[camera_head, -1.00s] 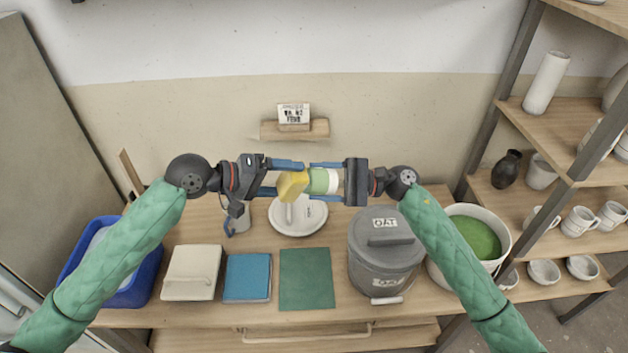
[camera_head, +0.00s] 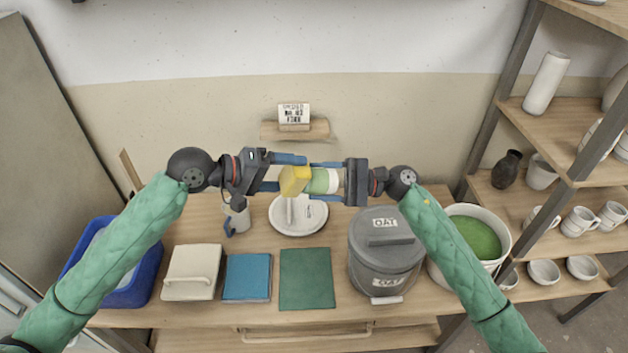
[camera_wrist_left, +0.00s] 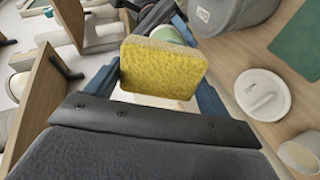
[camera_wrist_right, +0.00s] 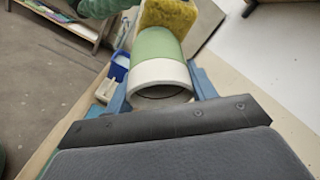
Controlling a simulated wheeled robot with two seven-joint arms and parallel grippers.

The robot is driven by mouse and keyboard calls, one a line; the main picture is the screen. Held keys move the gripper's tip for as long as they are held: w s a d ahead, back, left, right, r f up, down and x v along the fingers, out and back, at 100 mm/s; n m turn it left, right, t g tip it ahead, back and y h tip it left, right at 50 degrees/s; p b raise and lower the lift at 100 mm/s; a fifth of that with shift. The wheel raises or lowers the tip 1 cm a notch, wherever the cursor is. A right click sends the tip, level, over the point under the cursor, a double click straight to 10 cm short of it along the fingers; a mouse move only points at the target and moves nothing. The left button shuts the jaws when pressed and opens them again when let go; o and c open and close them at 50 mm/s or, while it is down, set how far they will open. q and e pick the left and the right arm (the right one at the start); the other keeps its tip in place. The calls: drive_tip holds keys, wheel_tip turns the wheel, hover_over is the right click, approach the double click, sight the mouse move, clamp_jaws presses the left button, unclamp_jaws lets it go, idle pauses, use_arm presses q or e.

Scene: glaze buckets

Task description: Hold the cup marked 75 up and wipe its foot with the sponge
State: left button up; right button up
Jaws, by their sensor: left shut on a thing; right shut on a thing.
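The cup (camera_head: 320,181), with a pale green part and a white part, is held sideways in the air above the table. My right gripper (camera_head: 330,182) is shut on it. In the right wrist view the cup (camera_wrist_right: 158,62) shows its hollow white end toward that gripper; no number 75 can be read. My left gripper (camera_head: 290,173) is shut on the yellow sponge (camera_head: 295,180). The sponge also fills the middle of the left wrist view (camera_wrist_left: 163,68). It is against or very close to the cup's green end, which it partly hides, so contact is uncertain.
Below are a white round lid (camera_head: 312,225), a grey lidded bucket marked OAT (camera_head: 372,264), a bucket of green glaze (camera_head: 503,255), a green mat (camera_head: 306,290), a blue cloth (camera_head: 247,278) and a blue bin (camera_head: 140,290). A shelf with cups (camera_head: 540,115) stands right.

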use_arm(q)
drive_tip(key=shift+d+r, duration=0.15)
drive_tip(key=shift+r, duration=0.35)
drive_tip(key=shift+s+a+f, duration=0.1)
drive_tip(key=shift+a+f, duration=0.1)
drive_tip(key=shift+f, duration=0.45)
drive_tip(key=shift+a+f, duration=0.2)
drive_tip(key=shift+f, duration=0.4)
drive_tip(key=shift+s+a+f, duration=0.1)
drive_tip(key=shift+a+f, duration=0.1)
drive_tip(key=shift+f, duration=0.45)
drive_tip(key=shift+w+d+r, duration=0.1)
drive_tip(key=shift+d+r, duration=0.15)
drive_tip(key=shift+r, duration=0.4)
drive_tip(key=shift+w+d+r, duration=0.1)
drive_tip(key=shift+d+r, duration=0.15)
drive_tip(key=shift+r, duration=0.35)
drive_tip(key=shift+w+d+r, duration=0.1)
drive_tip(key=shift+d+r, duration=0.15)
drive_tip(key=shift+r, duration=0.4)
drive_tip(key=shift+a, duration=0.15)
drive_tip(key=s+a+r, duration=0.2)
drive_tip(key=a, duration=1.6)
drive_tip(key=shift+r, duration=0.15)
